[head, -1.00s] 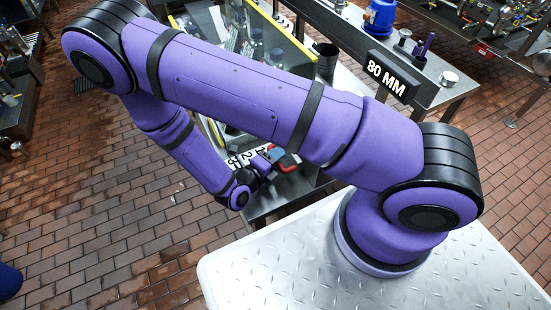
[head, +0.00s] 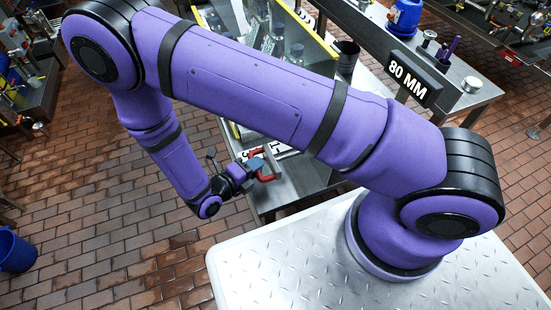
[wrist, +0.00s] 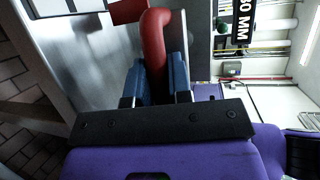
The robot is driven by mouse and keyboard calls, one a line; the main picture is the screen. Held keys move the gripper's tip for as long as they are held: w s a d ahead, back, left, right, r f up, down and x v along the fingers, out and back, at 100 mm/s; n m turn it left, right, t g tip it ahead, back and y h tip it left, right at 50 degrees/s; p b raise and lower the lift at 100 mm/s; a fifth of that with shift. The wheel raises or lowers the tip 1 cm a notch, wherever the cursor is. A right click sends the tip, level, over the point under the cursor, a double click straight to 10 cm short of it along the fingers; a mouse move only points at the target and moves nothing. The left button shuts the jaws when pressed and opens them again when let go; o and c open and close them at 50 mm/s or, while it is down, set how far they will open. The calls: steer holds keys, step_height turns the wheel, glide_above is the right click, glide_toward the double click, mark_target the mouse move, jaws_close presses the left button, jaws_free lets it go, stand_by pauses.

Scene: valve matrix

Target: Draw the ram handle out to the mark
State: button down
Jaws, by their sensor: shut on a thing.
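The red ram handle (head: 267,178) shows in the head view at the near-left end of the metal bench, partly hidden by my gripper. In the wrist view the handle (wrist: 154,45) is a thick red bent bar running up between the two blue fingers. My gripper (wrist: 156,78) is shut on it, with a finger on each side. In the head view my gripper (head: 257,168) is small and beside the bench edge. A white scale plate (head: 284,150) with black numerals lies just behind the handle, largely hidden by my arm. A black sign (head: 415,79) reads "80 MM".
A yellow-edged clear guard (head: 307,32) stands on the bench behind my arm. A blue container (head: 405,16) and small metal parts stand on the bench at the upper right. Brick floor (head: 110,220) is open to the left, with a blue bucket (head: 15,250) at far left.

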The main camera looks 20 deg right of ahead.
steer(key=shift+a, duration=2.35)
steer(key=c, duration=1.1)
jaws_free()
steer(key=shift+o, duration=0.2)
steer(key=v, duration=1.1)
